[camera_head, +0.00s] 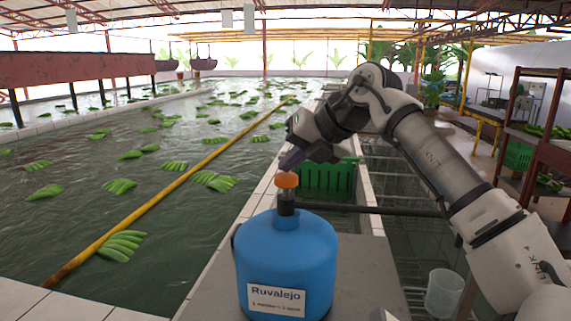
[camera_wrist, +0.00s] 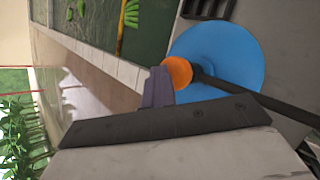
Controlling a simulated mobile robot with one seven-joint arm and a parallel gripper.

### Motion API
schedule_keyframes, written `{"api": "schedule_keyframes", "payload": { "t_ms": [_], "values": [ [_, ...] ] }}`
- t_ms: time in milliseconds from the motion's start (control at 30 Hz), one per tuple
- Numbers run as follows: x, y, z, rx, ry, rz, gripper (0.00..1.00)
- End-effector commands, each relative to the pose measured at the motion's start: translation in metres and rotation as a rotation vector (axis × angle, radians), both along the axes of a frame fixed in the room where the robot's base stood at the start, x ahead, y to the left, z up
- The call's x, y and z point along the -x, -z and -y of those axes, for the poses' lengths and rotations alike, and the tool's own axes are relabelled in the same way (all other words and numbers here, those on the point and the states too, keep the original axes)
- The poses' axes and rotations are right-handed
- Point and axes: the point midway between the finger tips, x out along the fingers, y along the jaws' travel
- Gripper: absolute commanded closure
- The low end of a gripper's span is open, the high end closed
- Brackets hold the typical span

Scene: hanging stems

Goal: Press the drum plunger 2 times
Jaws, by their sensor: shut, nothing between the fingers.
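The blue drum (camera_head: 287,265) stands upright on a grey surface, with a label reading "Ruvalejo" on its front. An orange plunger knob (camera_head: 287,180) sits on a dark neck on top of the drum, with a clear gap of shaft showing below it. My gripper (camera_head: 290,160) is shut and empty, its fingertips just above the knob and very close to it. In the wrist view the knob (camera_wrist: 178,71) lies right at the tips of the shut fingers (camera_wrist: 158,85), over the blue drum (camera_wrist: 225,60). I cannot tell whether they touch.
A dark spout (camera_head: 370,209) runs right from the drum's neck. A green crate (camera_head: 325,178) is behind the drum. A clear cup (camera_head: 444,290) is at the lower right. A water basin with banana bunches (camera_head: 120,186) and a yellow pole (camera_head: 170,188) fills the left.

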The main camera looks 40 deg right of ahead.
Motion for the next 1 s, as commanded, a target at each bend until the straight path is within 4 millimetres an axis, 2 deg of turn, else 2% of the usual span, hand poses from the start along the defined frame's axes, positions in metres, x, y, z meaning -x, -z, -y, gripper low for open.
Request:
{"api": "schedule_keyframes", "payload": {
  "t_ms": [433,1000],
  "values": [
    [0.000,0.005,0.000,-0.001,0.000,-0.006,1.00],
    [-0.001,-0.024,0.001,0.000,0.001,-0.003,1.00]
  ]
}}
